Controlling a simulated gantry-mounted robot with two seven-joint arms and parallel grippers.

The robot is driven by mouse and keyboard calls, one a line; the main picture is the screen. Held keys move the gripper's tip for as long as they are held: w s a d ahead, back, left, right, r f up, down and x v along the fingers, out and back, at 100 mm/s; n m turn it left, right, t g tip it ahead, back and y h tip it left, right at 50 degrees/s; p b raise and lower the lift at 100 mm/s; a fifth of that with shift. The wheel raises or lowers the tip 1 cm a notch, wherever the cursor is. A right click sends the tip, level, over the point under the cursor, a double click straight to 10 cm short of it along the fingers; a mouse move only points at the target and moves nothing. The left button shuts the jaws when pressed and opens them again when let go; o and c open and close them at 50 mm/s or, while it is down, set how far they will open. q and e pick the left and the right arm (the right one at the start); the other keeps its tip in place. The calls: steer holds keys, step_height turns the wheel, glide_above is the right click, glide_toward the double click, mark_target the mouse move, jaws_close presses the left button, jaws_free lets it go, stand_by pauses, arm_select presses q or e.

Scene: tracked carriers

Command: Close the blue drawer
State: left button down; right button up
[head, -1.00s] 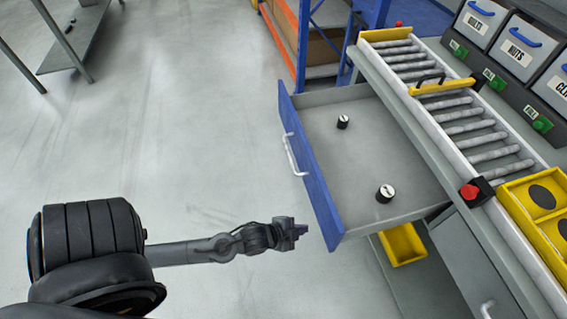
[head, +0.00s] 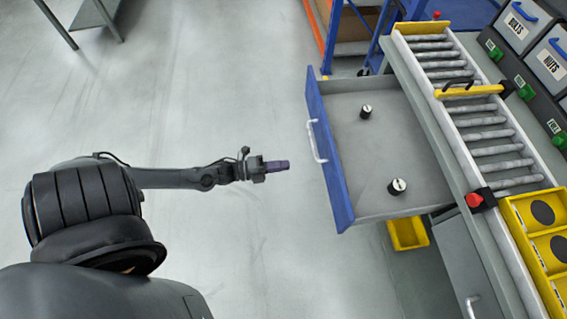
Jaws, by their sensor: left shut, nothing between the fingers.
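The blue drawer (head: 330,155) stands pulled open from under the roller conveyor bench. Its blue front faces left and carries a white bar handle (head: 315,142). Its grey tray holds two small black cylinders with white tops, one toward the back (head: 366,111) and one toward the front (head: 397,187). My left gripper (head: 284,165) is shut and empty, pointing right at the drawer front. It is a short gap to the left of the front, slightly below the handle in the picture, and not touching. My right gripper is not in view.
The roller conveyor (head: 480,135) runs along the bench above the drawer, with a red button (head: 474,200) on its near edge. A yellow bin (head: 408,233) sits below the drawer. Labelled bins line the right side. The floor left of the drawer is clear.

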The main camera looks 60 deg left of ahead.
mark_target(316, 161)
arm_select(q)
steer(key=b+x, duration=0.2)
steer(key=x, duration=1)
steer(key=shift+b, duration=0.35)
